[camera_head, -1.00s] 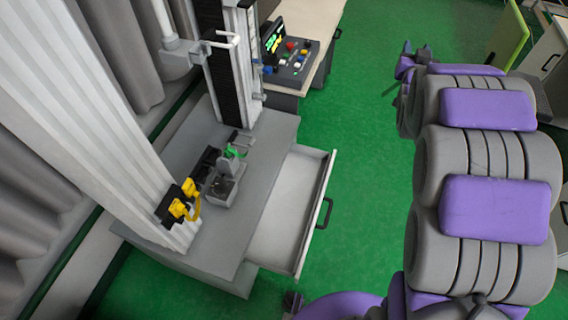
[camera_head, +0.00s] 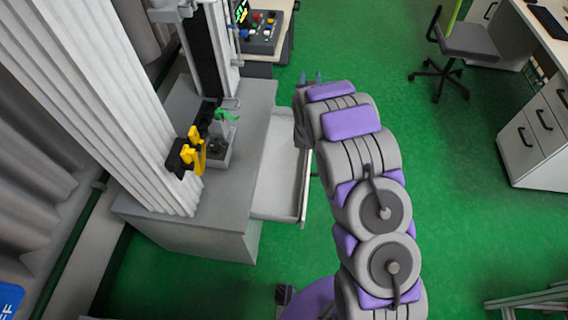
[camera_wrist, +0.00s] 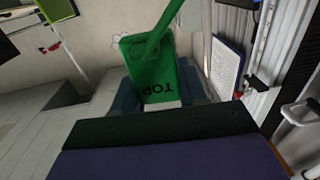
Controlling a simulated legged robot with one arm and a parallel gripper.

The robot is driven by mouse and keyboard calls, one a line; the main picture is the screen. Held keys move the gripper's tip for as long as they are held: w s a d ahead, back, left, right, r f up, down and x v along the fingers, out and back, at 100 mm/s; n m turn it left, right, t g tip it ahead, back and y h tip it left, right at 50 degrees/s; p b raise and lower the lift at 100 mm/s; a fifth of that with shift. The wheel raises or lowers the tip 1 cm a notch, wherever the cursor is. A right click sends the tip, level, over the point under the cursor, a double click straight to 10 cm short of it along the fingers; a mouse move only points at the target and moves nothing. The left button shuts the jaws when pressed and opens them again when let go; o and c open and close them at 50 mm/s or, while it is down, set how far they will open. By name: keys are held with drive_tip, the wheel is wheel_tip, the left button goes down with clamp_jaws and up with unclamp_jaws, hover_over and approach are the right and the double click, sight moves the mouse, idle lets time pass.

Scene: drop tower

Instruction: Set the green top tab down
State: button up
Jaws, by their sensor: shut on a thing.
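The green top tab (camera_wrist: 158,82) fills the upper middle of the wrist view, with the word TOP upside down on its face. My gripper (camera_wrist: 160,103) is shut on it, with a dark blue finger at each side. In the head view my gripper (camera_head: 310,78) is raised to the right of the grey tower bench (camera_head: 205,205), its fingertips only just showing. The held tab cannot be made out there. A separate small green piece (camera_head: 226,115) sits on the fixture at the foot of the tower.
An open drawer (camera_head: 264,205) juts from the bench beside my arm. Yellow parts (camera_head: 195,150) are on the bench near the pale column (camera_head: 95,100). A control box (camera_head: 262,32) stands behind. An office chair (camera_head: 465,42) and drawer cabinet (camera_head: 535,135) are at right.

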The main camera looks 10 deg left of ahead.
drive_tip(key=s+a+f+b, duration=0.2)
drive_tip(key=f, duration=1.1)
drive_tip(key=s+a+f+b, duration=0.2)
drive_tip(key=s+f, duration=0.1)
drive_tip(key=f, duration=0.9)
drive_tip(key=s+a+f+h+b, duration=0.1)
drive_tip(key=s+a+f+b, duration=0.1)
drive_tip(key=f, duration=1.1)
drive_tip(key=shift+s+a+f+m+b, duration=0.3)
drive_tip(key=shift+s+a+m+b, duration=0.1)
drive_tip(key=shift+s+b, duration=0.15)
drive_tip(key=shift+d, duration=0.1)
drive_tip(key=shift+f, duration=0.4)
drive_tip(key=shift+f, duration=0.15)
drive_tip(key=o, duration=1)
